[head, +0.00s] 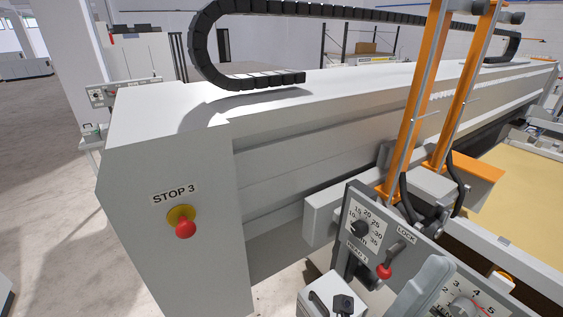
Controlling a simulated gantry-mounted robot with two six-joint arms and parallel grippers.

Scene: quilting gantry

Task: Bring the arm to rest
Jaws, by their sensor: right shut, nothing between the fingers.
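The rest of my right arm is mostly out of the picture. My left gripper is not in view.
A long white machine beam (190,110) crosses the view, with a red stop button (185,229) on its end. Orange uprights (426,85) rise behind the panel. A white box (318,290) with black fittings stands at bottom centre. Floor at left (50,200) is clear.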

